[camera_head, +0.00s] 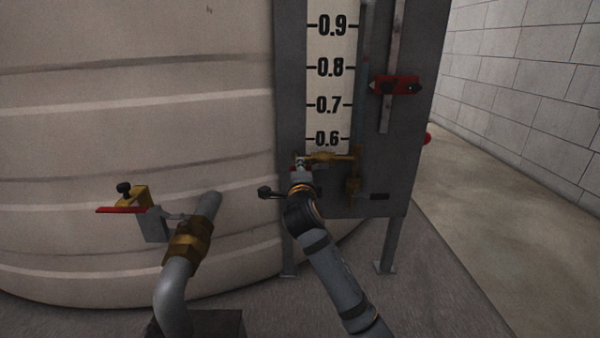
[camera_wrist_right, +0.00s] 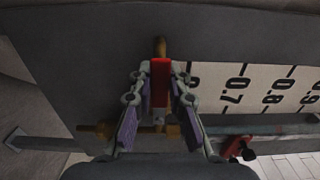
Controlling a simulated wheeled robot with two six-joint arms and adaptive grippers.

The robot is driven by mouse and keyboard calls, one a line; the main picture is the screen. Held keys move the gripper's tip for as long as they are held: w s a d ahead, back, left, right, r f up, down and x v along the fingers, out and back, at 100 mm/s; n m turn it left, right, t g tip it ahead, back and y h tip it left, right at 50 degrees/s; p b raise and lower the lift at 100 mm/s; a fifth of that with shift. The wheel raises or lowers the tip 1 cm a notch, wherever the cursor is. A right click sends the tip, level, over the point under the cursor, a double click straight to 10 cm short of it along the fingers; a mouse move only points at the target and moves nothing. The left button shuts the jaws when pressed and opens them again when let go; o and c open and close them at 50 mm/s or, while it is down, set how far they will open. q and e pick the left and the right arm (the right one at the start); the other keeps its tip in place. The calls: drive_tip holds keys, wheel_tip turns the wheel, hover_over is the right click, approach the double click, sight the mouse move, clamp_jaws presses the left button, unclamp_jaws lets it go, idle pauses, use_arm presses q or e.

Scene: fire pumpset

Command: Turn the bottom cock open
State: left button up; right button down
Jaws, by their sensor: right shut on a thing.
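The bottom cock is a brass fitting (camera_head: 335,157) at the foot of the white level scale, just below the 0.6 mark. My right gripper (camera_head: 301,163) is at its left end, and its arm comes up from the lower right. In the right wrist view, the right gripper (camera_wrist_right: 162,70) has its two fingers closed on either side of the cock's red handle (camera_wrist_right: 160,82). A brass stem (camera_wrist_right: 160,46) shows beyond the fingertips. The gripper hides part of the cock in the head view. My left gripper is not in view.
The grey gauge board (camera_head: 405,150) carries the scale (camera_head: 331,80) and a red pointer (camera_head: 395,85). Another valve with a red lever (camera_head: 122,210) and a grey pipe (camera_head: 174,290) stand at left before the tank (camera_head: 130,130).

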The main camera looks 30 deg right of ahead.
idle(0.4)
drive_tip(key=c, duration=1.3)
unclamp_jaws()
drive_tip(key=shift+o, duration=0.2)
drive_tip(key=v, duration=1.2)
